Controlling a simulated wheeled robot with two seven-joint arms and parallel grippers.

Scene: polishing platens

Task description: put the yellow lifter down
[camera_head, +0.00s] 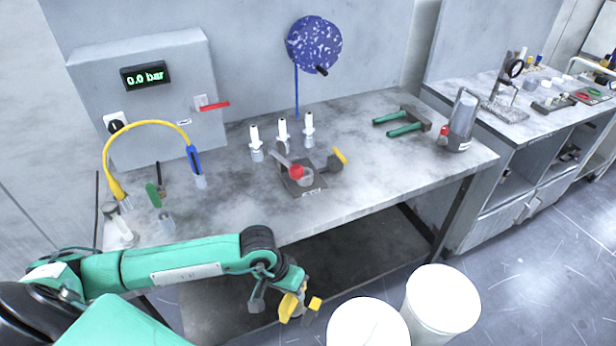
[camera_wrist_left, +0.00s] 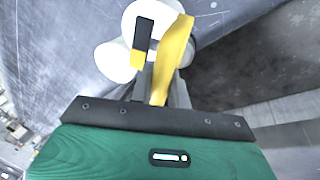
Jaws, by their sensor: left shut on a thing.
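My left gripper (camera_head: 293,300) hangs in front of the bench's front edge, above the floor and left of the white bins. It is shut on the yellow lifter (camera_head: 288,306). In the left wrist view the lifter (camera_wrist_left: 174,52) is a long, bent yellow strip rising from between the grey fingers (camera_wrist_left: 160,92). A black piece with a yellow end (camera_wrist_left: 141,42) shows beside it; I cannot tell whether it is part of the lifter. The fingers partly hide the grip. My right gripper is in neither view.
The grey bench (camera_head: 380,165) carries a small dark stand (camera_head: 302,186) with a yellow-ended piece, several white-topped nozzles, green-handled pliers (camera_head: 405,128) and a metal cylinder (camera_head: 463,122). Its right front is clear. Two white bins (camera_head: 440,305) stand on the floor.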

